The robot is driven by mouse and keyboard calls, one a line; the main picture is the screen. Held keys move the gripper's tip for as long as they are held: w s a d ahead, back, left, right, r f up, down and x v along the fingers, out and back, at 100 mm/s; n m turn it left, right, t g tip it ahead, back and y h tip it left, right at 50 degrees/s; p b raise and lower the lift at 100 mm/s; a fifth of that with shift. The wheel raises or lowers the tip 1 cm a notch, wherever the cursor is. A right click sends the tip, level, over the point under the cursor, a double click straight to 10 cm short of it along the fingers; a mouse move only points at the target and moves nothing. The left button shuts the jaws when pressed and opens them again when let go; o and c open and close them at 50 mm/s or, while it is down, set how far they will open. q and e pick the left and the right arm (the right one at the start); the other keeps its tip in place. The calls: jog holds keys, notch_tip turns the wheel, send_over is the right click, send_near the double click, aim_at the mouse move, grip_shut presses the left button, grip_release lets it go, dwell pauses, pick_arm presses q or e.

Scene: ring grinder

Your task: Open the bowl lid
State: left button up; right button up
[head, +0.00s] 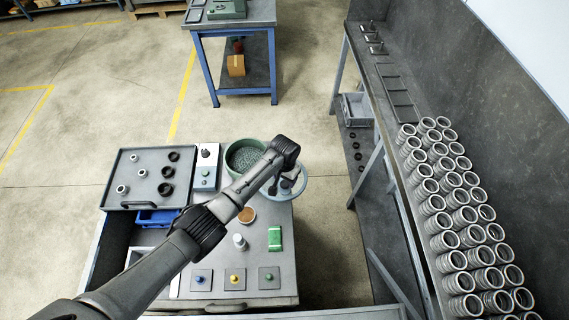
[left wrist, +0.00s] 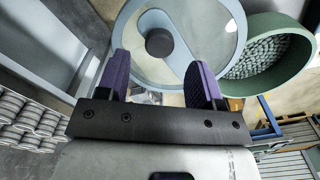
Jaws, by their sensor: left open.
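The green bowl (head: 246,156) stands at the back of the grey cart, its top uncovered and small grey pieces inside. It also shows in the left wrist view (left wrist: 270,62). The round bowl lid (head: 300,194), with a light blue rim and a clear pane, sits to the right of the bowl. In the left wrist view, the lid (left wrist: 207,25) has a dark round knob (left wrist: 160,42) in its middle. My left gripper (head: 288,188) is over the lid and hides part of it. Its purple-padded fingers (left wrist: 157,64) are open, one on each side below the knob, not touching it. My right gripper is out of view.
A grey tray (head: 128,191) with rings and a control box (head: 205,165) are left of the bowl. A bench (head: 400,105) with many metal rings stands at right.

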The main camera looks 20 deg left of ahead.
pick_arm(q)
notch_tip(320, 180, up, 10)
jog(key=shift+f, duration=0.15)
dwell(0.3)
dwell(0.4)
